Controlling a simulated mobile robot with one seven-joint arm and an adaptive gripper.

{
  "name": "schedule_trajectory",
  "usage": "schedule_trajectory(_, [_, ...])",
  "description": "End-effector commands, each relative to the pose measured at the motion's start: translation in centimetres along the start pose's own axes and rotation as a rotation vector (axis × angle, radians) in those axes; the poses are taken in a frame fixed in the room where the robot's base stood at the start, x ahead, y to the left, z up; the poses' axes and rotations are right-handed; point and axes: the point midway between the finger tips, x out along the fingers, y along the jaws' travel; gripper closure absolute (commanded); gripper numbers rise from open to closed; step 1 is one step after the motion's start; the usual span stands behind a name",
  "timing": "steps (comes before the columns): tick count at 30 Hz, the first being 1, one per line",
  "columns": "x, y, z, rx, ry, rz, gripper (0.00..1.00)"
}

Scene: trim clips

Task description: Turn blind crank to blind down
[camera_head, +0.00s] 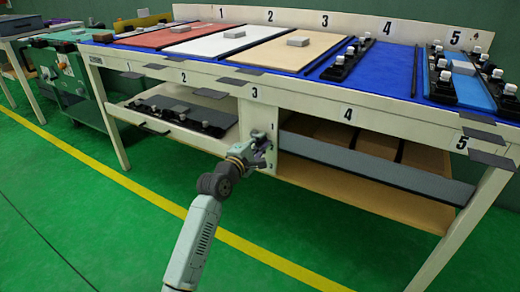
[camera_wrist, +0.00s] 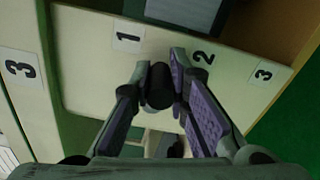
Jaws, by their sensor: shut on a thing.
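My gripper (camera_head: 262,157) is at the white panel (camera_head: 258,115) under the middle of the long bench. In the wrist view, my gripper (camera_wrist: 161,84) has its two purple-padded fingers closed around a black cylindrical knob (camera_wrist: 159,88), which appears to be the crank's handle. The rest of the crank is mostly hidden by the knob and fingers. The panel bears labels 1, 2 and 3 in the wrist view (camera_wrist: 90,75); the knob lies below labels 1 and 2 in that picture. A grey slat (camera_head: 375,168), likely the blind, spans the opening right of the panel, leaving the lower shelf visible.
The bench top (camera_head: 375,75) carries coloured panels and several black clips. A lower shelf (camera_head: 370,200) lies behind and below the slat. A left shelf (camera_head: 145,122) holds dark parts. Small dark tabs (camera_head: 490,160) jut from the front edge. Green floor is clear in front.

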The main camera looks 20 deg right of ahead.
Motion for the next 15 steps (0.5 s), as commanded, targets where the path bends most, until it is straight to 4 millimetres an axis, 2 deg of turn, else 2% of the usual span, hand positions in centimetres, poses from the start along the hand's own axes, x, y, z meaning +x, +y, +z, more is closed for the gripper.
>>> schedule_trajectory(1, [0.0,-1.0,-0.2,0.047,-0.001,-0.001,1.00])
schedule_trajectory(3, [0.0,-1.3,-0.3,0.110,-0.001,-0.002,1.00])
schedule_trajectory(15, [0.0,-2.1,-0.7,0.384,-0.001,-0.002,1.00])
